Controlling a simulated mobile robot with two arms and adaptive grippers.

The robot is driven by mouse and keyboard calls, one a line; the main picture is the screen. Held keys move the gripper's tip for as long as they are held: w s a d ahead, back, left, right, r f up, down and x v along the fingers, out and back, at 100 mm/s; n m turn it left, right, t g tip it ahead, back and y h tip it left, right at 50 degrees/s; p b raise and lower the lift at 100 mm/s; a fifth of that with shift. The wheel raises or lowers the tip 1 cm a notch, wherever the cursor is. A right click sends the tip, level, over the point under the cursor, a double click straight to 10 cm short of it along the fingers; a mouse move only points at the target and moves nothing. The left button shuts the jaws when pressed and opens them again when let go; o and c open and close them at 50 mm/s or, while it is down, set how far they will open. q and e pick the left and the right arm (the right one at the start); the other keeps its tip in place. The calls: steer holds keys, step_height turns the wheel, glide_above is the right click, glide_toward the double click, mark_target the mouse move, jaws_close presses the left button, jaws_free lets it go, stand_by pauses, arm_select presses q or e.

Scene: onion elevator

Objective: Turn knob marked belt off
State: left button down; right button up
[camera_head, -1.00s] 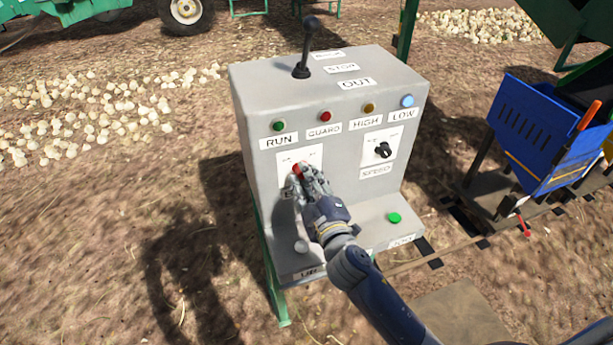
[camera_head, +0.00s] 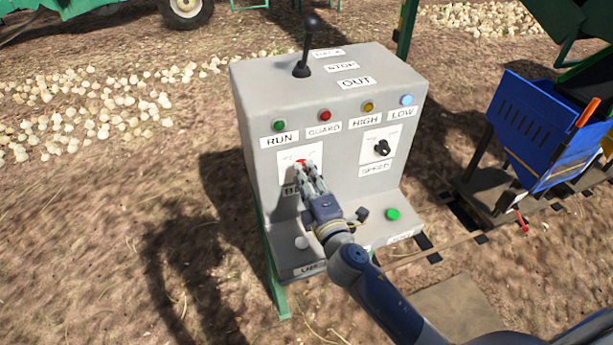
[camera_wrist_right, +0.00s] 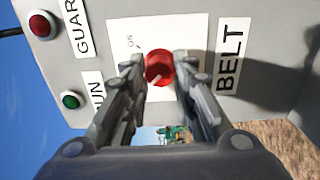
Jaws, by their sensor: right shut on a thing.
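The red belt knob (camera_wrist_right: 159,67) sits on a white plate (camera_wrist_right: 190,33) beside the BELT label (camera_wrist_right: 232,55) in the right wrist view. A pale pointer line shows on the knob's face. The word ON is readable on the plate. My right gripper (camera_wrist_right: 158,75) has its two fingers on either side of the knob and is shut on it. In the head view my right gripper (camera_head: 307,172) covers much of the knob (camera_head: 301,163) on the front of the grey control box (camera_head: 340,110). My left gripper is in neither view.
The black speed knob (camera_head: 382,148) is to the right. A green button (camera_head: 392,214) and a white button (camera_head: 301,242) are on the lower ledge. A black lever (camera_head: 306,50) stands on top. A blue bin (camera_head: 530,130) stands at the right.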

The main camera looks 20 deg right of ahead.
stand_by(0.4)
steer(key=o, duration=1.1)
steer(key=shift+c, duration=0.2)
steer(key=s, duration=1.2)
steer(key=shift+d, duration=0.15)
